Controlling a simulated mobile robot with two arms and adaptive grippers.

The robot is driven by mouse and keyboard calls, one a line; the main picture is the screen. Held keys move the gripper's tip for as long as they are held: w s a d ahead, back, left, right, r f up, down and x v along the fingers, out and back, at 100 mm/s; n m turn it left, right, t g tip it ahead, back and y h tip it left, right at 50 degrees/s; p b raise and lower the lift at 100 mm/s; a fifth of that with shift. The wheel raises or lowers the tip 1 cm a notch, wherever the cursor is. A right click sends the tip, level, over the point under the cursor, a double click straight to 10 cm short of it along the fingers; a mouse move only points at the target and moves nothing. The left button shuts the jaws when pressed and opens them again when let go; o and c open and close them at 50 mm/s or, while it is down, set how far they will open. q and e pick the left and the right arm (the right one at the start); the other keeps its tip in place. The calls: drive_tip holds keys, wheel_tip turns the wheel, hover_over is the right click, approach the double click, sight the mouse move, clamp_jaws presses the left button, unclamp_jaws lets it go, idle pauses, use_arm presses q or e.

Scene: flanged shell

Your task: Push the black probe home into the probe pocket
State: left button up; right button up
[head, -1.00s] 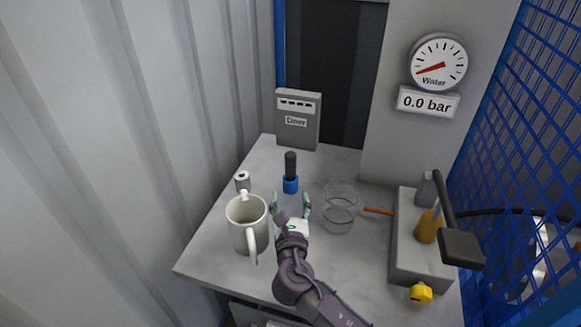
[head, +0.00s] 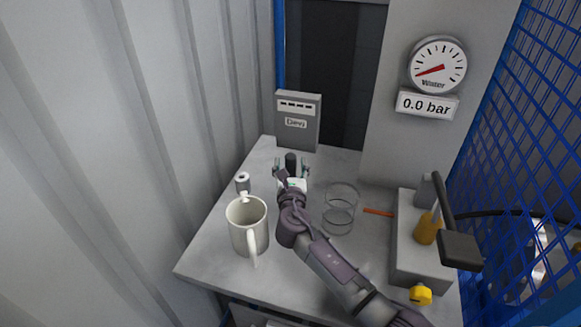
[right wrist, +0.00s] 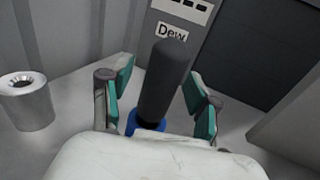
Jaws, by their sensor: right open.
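The black probe (head: 290,160) stands upright on the bench, in front of the grey box marked "Dew". In the right wrist view the probe (right wrist: 164,80) rises out of a blue collar (right wrist: 147,124). My right gripper (head: 291,170) is open, with one green-padded finger on each side of the probe. In the right wrist view there are gaps between the pads and the probe. The probe's lower end and what lies under the collar are hidden. I cannot tell which part is the probe pocket. My left gripper is not in view.
A small metal cylinder with a dark hole (head: 242,182) and a cream mug (head: 247,228) stand left of my arm. A clear glass vessel (head: 340,210), an orange stick (head: 378,212) and a grey block (head: 418,250) are to the right. The "Dew" box (head: 298,124) stands behind.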

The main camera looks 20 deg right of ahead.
drive_tip(key=shift+s, duration=0.1)
drive_tip(key=shift+c, duration=0.2)
clamp_jaws()
drive_tip(key=shift+r, duration=0.1)
